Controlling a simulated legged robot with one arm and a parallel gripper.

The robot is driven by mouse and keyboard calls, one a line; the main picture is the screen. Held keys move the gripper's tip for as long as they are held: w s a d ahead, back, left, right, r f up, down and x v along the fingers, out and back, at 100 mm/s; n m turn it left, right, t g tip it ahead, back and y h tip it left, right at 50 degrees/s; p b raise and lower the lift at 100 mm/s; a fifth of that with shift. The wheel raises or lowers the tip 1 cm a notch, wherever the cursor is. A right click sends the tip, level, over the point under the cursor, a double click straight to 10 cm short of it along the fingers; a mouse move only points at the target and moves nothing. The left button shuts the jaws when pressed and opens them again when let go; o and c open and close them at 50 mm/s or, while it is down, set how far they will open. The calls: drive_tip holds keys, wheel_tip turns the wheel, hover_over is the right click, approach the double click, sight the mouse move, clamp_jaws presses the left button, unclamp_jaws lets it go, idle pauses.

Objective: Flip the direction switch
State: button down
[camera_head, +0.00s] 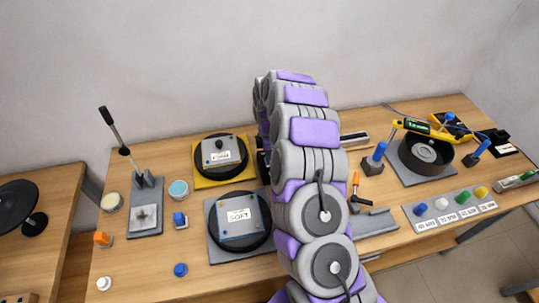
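No part that I can name for certain as the direction switch shows in the head view. A small grey box with a dark knob and a label (221,151) sits on a round black disc over a yellow plate (205,181). My arm rises through the middle of the view and covers what lies behind it. A dark part at the arm's far end, perhaps my gripper (263,165), shows just right of the yellow plate. Its fingers are hidden, and I see nothing held.
A box labelled SORT (240,216) sits on a second disc. A lever stand (146,205) rises at left. A black round bowl (426,153) and a strip of coloured knobs (450,209) are at right.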

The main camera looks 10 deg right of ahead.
drive_tip(key=shift+f, duration=0.1)
drive_tip(key=shift+s+f+t, duration=0.2)
drive_tip(key=shift+s+t, duration=0.05)
drive_tip(key=shift+t, duration=0.05)
drive_tip(key=shift+w, duration=0.2)
drive_tip(key=shift+w+r, duration=0.1)
drive_tip(key=shift+w, duration=0.65)
drive_tip(key=shift+w+r, duration=0.1)
drive_tip(key=shift+r, duration=0.15)
wheel_tip(320, 180, up, 17)
drive_tip(key=w+p, duration=0.1)
drive_tip(key=p, duration=0.1)
drive_tip(key=shift+w, duration=0.15)
